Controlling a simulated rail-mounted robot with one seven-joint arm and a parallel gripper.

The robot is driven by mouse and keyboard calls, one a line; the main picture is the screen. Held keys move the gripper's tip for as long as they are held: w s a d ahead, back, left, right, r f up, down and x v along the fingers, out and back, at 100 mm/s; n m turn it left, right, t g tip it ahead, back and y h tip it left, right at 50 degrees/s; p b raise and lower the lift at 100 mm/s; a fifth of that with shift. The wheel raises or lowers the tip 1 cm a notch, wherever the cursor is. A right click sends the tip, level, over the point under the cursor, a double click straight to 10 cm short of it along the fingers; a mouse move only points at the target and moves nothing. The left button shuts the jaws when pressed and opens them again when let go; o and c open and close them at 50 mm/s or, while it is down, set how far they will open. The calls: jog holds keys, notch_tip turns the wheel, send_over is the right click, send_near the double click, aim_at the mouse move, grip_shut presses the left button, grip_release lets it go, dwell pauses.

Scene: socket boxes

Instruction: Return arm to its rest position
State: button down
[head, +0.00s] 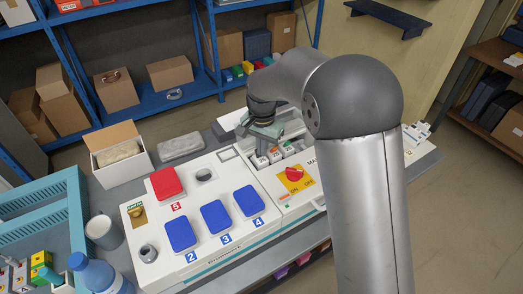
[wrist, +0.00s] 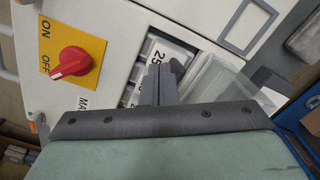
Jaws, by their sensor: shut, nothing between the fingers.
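My gripper (head: 266,136) is over the breaker recess of the white socket box (head: 210,252), with my grey arm reaching in from the right. In the wrist view my gripper's fingers (wrist: 158,75) are together and empty, in front of a row of white breakers (wrist: 142,72), one marked 25. The breakers (head: 280,153) also show just below the gripper in the head view. Whether the fingertips touch them I cannot tell. A clear cover (wrist: 222,85) stands beside the breakers. The red rotary switch (head: 294,174) sits on a yellow ON/OFF plate, in front of the recess.
The box has blue socket lids (head: 215,216) and a red lid (head: 166,183). An open carton (head: 118,158), a mug (head: 104,232), a blue-capped bottle (head: 97,274) and a teal crate (head: 40,215) stand to the left. Blue shelves (head: 150,100) are behind.

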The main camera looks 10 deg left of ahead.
jog(key=r, duration=0.1)
jog(key=r+p, duration=0.1)
jog(key=r, duration=0.1)
jog(key=shift+s+d+r+p, duration=0.15)
jog(key=shift+s+r+p, duration=0.1)
jog(key=shift+r+p, duration=0.1)
jog(key=shift+f, duration=0.1)
jog(key=s+d+r+n, duration=0.1)
jog(key=s+d+r, duration=0.35)
jog(key=d, duration=0.35)
jog(key=s+d+r+n, duration=0.1)
jog(key=s+d+r, duration=0.2)
jog(key=s+d, duration=0.4)
jog(key=s+d+f+n, duration=0.1)
jog(key=s+d, duration=0.4)
jog(key=s, duration=0.2)
jog(key=s+d+f+t, duration=0.1)
jog(key=s+d, duration=0.4)
jog(key=s, duration=0.2)
jog(key=shift+s+n, duration=0.25)
jog(key=shift+n, duration=0.15)
jog(key=shift+w, duration=0.15)
